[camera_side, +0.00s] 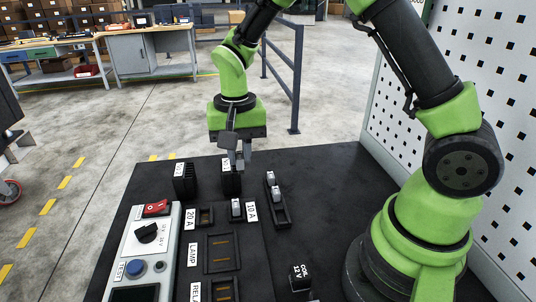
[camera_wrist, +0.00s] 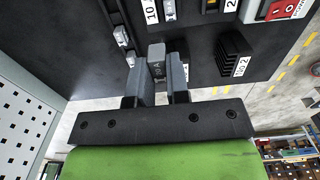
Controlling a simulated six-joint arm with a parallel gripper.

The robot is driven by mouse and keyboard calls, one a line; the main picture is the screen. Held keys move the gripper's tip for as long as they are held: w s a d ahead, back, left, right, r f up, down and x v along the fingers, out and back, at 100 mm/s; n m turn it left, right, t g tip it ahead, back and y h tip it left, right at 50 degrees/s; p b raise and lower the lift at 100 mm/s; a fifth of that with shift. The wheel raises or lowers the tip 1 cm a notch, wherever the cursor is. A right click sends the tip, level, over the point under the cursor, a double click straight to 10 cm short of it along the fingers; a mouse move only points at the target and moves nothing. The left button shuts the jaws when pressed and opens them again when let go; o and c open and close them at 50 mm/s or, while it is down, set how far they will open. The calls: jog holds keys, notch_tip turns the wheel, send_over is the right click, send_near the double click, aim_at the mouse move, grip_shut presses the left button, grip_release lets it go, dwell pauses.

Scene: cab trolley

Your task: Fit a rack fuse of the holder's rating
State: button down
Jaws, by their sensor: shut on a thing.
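My gripper (camera_side: 239,160) hangs over the back of the black bench top, above a dark finned block. In the wrist view its fingers are shut on a grey fuse (camera_wrist: 157,66) with a partly readable marking ending in A. The holder labelled 20 A (camera_side: 205,216) looks dark and empty. The holder labelled 10 A (camera_side: 236,209) has a light-topped fuse in it. The fuse rack (camera_side: 284,214), a narrow black strip right of the holders, carries light-topped fuses (camera_side: 270,178); it also shows in the wrist view (camera_wrist: 117,22). The ratings on the rack fuses are too small to read.
Finned blocks (camera_side: 185,184) stand at the back of the bench. A grey panel (camera_side: 150,240) with a red switch (camera_side: 156,208), knob and blue button lies left. The LAMP and RELAY sockets (camera_side: 221,252) and a black cube (camera_side: 299,276) lie in front. A perforated wall stands right.

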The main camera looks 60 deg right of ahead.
jog(key=w+a, duration=0.6)
jog(key=shift+s+a+f, duration=0.1)
jog(key=shift+f, duration=2.65)
jog(key=shift+s+f, duration=0.1)
jog(key=shift+f, duration=2.6)
jog(key=shift+f, duration=0.25)
jog(key=c, duration=1)
grip_release()
